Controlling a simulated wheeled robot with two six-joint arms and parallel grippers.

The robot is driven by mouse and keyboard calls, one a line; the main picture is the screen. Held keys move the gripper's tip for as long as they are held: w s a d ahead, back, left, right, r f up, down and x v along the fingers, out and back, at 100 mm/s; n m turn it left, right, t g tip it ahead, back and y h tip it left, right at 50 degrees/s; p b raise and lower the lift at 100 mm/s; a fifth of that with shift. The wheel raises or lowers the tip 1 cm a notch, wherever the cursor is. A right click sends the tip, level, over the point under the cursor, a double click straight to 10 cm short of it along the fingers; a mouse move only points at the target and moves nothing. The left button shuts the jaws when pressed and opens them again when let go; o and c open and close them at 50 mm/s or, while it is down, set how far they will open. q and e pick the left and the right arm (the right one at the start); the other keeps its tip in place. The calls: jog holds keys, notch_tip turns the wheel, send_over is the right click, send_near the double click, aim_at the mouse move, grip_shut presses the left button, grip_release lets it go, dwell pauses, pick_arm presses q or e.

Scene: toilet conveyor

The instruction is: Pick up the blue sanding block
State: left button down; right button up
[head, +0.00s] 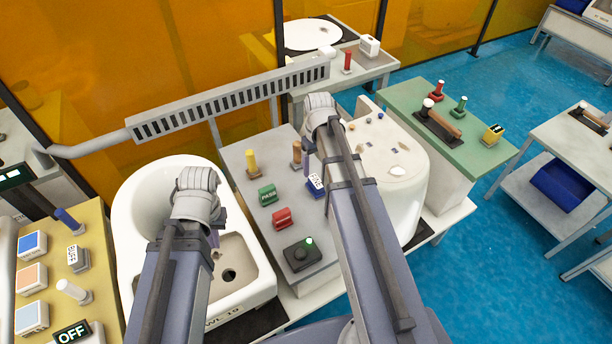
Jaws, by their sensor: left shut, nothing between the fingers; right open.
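A small blue block with white lettering (315,185) lies on the grey table between the two white basins; it is the blue block nearest my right arm, though I cannot read its label or confirm that it is the sanding block. My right gripper (308,164) is mostly hidden behind its wrist. It is open, just above and left of the blue block in the picture; I cannot tell the height gap. My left gripper (215,240) is shut and empty over the left white basin (130,225), largely hidden by its arm.
The grey table also holds a green block (268,194), a red block (282,217), a yellow-handled stamp (252,162), a wooden-handled stamp (297,153) and a black control box (302,253). A yellow table (98,312) stands left, a green-topped table (400,92) right.

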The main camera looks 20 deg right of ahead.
aim_at(316, 181)
jog(key=shift+s+a+f+b, duration=0.15)
jog(key=shift+f+b, duration=0.1)
jog(key=shift+b, duration=0.15)
notch_tip(316, 181, down, 2)
jog(key=shift+f+b, duration=0.1)
jog(key=shift+b, duration=0.9)
pick_arm(q)
notch_tip(316, 181, down, 3)
jog(key=shift+s+r, duration=0.1)
jog(key=shift+r, duration=0.1)
notch_tip(316, 181, down, 5)
jog(key=b, duration=0.5)
jog(key=shift+f, duration=0.15)
pick_arm(e)
jog(key=f, duration=0.5)
jog(key=shift+d, duration=0.2)
grip_shut()
